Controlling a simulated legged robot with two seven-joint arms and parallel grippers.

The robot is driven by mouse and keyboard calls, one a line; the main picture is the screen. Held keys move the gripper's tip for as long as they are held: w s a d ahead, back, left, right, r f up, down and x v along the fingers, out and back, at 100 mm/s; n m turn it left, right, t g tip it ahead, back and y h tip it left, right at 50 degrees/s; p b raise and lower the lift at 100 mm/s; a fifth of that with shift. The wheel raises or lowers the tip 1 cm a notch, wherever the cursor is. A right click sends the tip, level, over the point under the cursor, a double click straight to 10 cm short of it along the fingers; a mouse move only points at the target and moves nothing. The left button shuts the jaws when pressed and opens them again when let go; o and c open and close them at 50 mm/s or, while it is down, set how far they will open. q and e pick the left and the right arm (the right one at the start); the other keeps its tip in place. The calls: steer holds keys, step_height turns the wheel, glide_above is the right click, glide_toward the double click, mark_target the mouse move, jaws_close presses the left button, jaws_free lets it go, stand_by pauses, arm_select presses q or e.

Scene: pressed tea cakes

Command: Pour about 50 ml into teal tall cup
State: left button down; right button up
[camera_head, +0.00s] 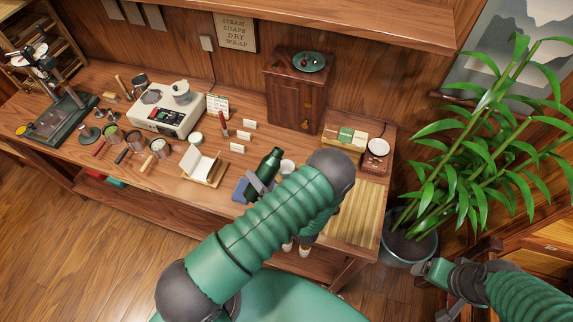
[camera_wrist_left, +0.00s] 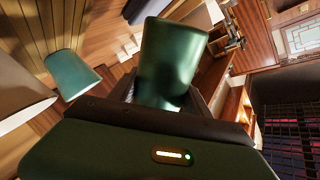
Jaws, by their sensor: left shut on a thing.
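In the head view a dark green bottle (camera_head: 268,166) shows just left of my left forearm, leaning to the right. My left gripper (camera_head: 257,186) is shut on it, with its wrist partly hidden by my arm. In the left wrist view the green bottle (camera_wrist_left: 170,62) stands between the fingers of my left gripper (camera_wrist_left: 162,105). A teal tall cup (camera_wrist_left: 70,74) is to the left of the bottle there, apart from it. I cannot make out the teal cup in the head view. My right gripper (camera_head: 436,270) is at the lower right, away from the table; its jaws are unclear.
A pale cup (camera_head: 287,167) stands close to the bottle, beside my arm. A slatted bamboo mat (camera_head: 355,215) is to the right. A wooden cabinet (camera_head: 298,90) and a white machine (camera_head: 168,112) stand behind.

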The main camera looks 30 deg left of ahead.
arm_select(q)
steer(key=shift+s+a+f+m+b, duration=0.1)
steer(key=shift+s+f+m+b, duration=0.15)
steer(key=shift+f, duration=0.25)
steer(key=shift+s+f+m+b, duration=0.1)
steer(key=shift+s+f+m, duration=0.05)
steer(key=shift+f+m, duration=0.3)
steer(key=shift+s+r+m+g+p, duration=0.15)
steer(key=shift+r+m+g+p, duration=0.25)
steer(key=shift+p, duration=0.5)
steer(key=shift+s+r, duration=0.15)
steer(key=shift+s+f+m, duration=0.15)
steer(key=shift+f+m, duration=0.2)
steer(key=shift+m, duration=0.15)
steer(key=shift+s+f+m+g, duration=0.15)
steer(key=shift+f+m+g, duration=0.15)
steer(key=shift+m, duration=0.1)
steer(key=shift+w+r+m+p, duration=0.25)
steer(key=shift+r+m+p, duration=0.15)
steer(key=shift+r, duration=0.15)
steer(key=shift+r+g, duration=0.25)
steer(key=shift+g, duration=0.05)
steer(key=shift+w+r+m, duration=0.1)
steer(key=shift+m, duration=0.2)
steer(key=shift+m, duration=0.3)
